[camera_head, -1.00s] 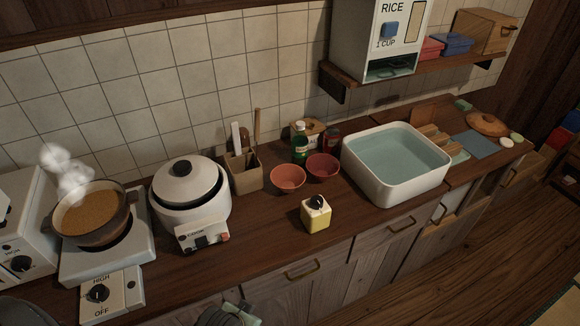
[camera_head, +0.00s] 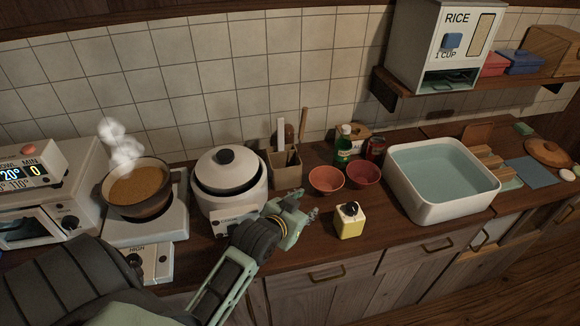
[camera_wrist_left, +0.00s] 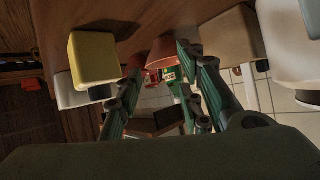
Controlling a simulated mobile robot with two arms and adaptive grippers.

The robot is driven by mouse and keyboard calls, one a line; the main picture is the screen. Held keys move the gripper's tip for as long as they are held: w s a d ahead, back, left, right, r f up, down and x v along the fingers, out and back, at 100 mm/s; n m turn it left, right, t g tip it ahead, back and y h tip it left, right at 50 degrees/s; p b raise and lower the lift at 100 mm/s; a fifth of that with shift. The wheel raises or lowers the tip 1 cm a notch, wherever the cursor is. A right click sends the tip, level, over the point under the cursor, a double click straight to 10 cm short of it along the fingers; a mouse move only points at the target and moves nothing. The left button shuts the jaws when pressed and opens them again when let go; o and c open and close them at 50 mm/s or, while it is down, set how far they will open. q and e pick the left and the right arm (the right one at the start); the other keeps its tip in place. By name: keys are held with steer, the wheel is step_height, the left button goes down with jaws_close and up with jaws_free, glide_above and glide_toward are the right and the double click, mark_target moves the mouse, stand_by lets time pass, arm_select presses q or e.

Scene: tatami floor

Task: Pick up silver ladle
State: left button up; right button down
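I cannot make out a silver ladle in either view. A tan utensil holder (camera_head: 285,168) stands on the counter against the tiled wall, with a white flat utensil (camera_head: 280,134) and a wooden-handled one (camera_head: 303,123) upright in it. My left gripper (camera_head: 308,212) is over the counter, in front of the holder and left of the yellow timer. In the left wrist view its fingers (camera_wrist_left: 158,68) are spread apart with nothing between them. The holder also shows there (camera_wrist_left: 232,36). My right gripper is in neither view.
A rice cooker (camera_head: 229,178) stands left of the holder, beside a steaming pot (camera_head: 138,190) on a burner. Two reddish bowls (camera_head: 326,180) and a yellow timer (camera_head: 349,222) are to the right. A water-filled white basin (camera_head: 440,205) stands farther right.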

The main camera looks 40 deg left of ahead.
mark_target(302, 126)
arm_select(q)
steer(key=w+a+r+t+y, duration=0.1)
steer(key=w+a+r+t, duration=0.1)
steer(key=w+a+r, duration=0.1)
steer(key=w+a+r+n+t+y, duration=0.1)
steer(key=w+a+r, duration=0.3)
steer(key=w, duration=0.1)
steer(key=w+a+r+n+t+y, duration=0.1)
steer(key=w+a+r+t, duration=0.1)
steer(key=w+a+r, duration=0.2)
steer(key=shift+w+t+y+p, duration=0.3)
steer(key=shift+w, duration=0.1)
steer(key=x, duration=0.1)
steer(key=p+x, duration=0.1)
steer(key=x, duration=0.1)
steer(key=p+x, duration=0.1)
steer(key=shift+w+a+r, duration=0.1)
steer(key=shift+w+r, duration=0.05)
steer(key=shift+r, duration=0.2)
steer(key=shift+w+a+f, duration=0.15)
steer(key=shift+w, duration=0.3)
steer(key=shift+s, duration=0.1)
steer(key=shift+c, duration=0.4)
jaws_close()
